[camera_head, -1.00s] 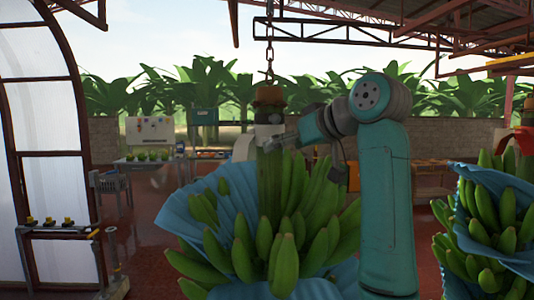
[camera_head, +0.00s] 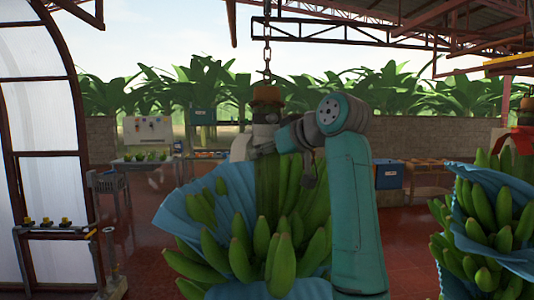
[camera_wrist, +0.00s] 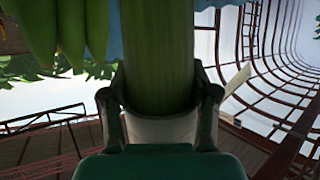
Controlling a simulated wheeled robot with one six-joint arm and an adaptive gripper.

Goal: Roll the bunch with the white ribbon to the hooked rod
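The bunch with the white ribbon (camera_head: 241,147) is a large green banana bunch (camera_head: 283,262) in an open blue sleeve, hanging from a chain in the middle of the head view. Its thick stem (camera_wrist: 158,50) fills the middle of the wrist view. My gripper (camera_wrist: 161,100) has one finger on each side of the stem and is shut on it, at the white band. A loose white ribbon end (camera_wrist: 237,85) sticks out on the right there. In the head view my arm hides the bunch's right side. I cannot make out the hooked rod.
A second bunch (camera_head: 485,225) with a red ribbon and blue sleeve hangs close on the right. A low stand (camera_head: 60,232) with yellow-and-black items is at the left, beside a framed arch. Tables and a blue bin (camera_head: 388,173) stand behind. Red floor is open at centre left.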

